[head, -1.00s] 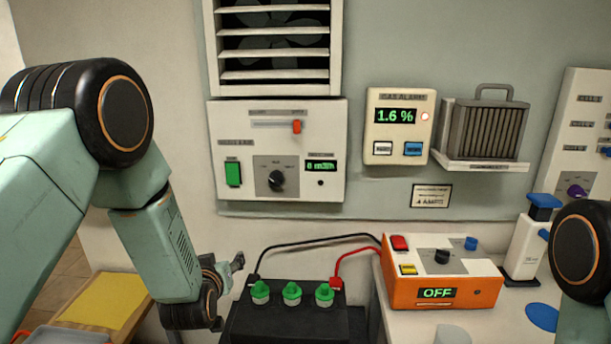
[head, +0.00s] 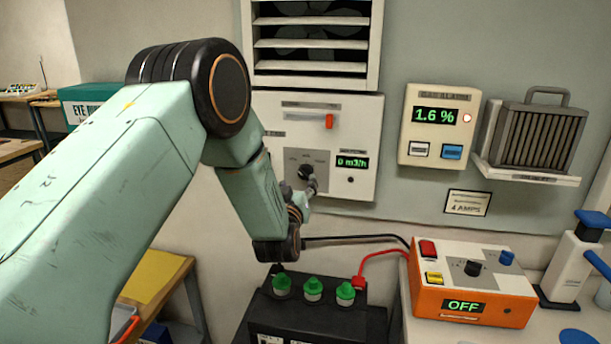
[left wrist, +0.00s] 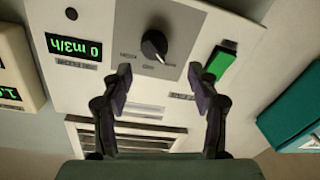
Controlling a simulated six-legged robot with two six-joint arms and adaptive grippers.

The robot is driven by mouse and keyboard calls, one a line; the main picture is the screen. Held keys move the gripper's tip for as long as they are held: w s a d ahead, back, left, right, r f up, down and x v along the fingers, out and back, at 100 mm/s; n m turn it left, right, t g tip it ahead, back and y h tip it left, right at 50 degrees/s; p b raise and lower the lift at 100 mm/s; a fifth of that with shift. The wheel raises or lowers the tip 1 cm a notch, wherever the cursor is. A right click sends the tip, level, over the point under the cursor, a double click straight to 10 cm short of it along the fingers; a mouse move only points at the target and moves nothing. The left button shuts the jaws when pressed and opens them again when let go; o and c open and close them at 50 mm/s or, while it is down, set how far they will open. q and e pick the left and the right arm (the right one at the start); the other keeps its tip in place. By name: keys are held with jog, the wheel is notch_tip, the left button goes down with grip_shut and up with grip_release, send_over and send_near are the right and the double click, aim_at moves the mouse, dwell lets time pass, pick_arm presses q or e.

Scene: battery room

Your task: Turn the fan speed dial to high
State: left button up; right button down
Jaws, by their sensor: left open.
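The fan speed dial (head: 304,171) is a black knob on a grey plate on the white wall control panel (head: 358,135). It also shows in the left wrist view (left wrist: 154,44), where the picture is upside down and the white mark points to the lower right. The panel's display (head: 352,162) reads 0 m3/h. My left gripper (head: 313,186) is close to the dial, just below and right of it in the head view. In the left wrist view its fingers (left wrist: 160,73) are apart and empty, with the dial just beyond the gap. My right gripper is not in view.
A green switch (left wrist: 220,62) sits beside the dial; my arm hides it in the head view. Above is a louvred fan vent (head: 312,45). Below stands a black battery (head: 315,320) with green caps and cables to an orange charger (head: 475,285). A gas alarm (head: 437,125) is to the right.

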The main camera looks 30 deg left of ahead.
aim_at(304, 175)
pick_arm(q)
jog(key=x, duration=0.5)
jog(key=shift+w+d+f, duration=0.3)
jog(key=shift+w, duration=0.15)
jog(key=shift+w+a+p, duration=0.1)
jog(key=shift+a+p, duration=0.15)
jog(key=shift+p, duration=0.05)
jog(key=shift+s+r, duration=0.2)
jog(key=shift+r, duration=0.05)
jog(key=shift+d+r, duration=0.1)
jog(key=shift+d, duration=0.35)
jog(key=shift+w, duration=0.2)
jog(key=shift+c, duration=0.6)
jog(key=shift+w+a+f, duration=0.2)
jog(key=shift+a+f, duration=0.1)
jog(key=shift+f, duration=0.05)
jog(key=c, duration=0.3)
jog(key=shift+s+a, duration=0.1)
jog(key=shift+s, duration=0.05)
jog(key=c, duration=0.3)
jog(key=shift+d+r, duration=0.15)
jog(key=shift+d, duration=0.1)
jog(key=c, duration=0.4)
jog(key=shift+a, duration=0.15)
jog(key=shift+c, duration=0.2)
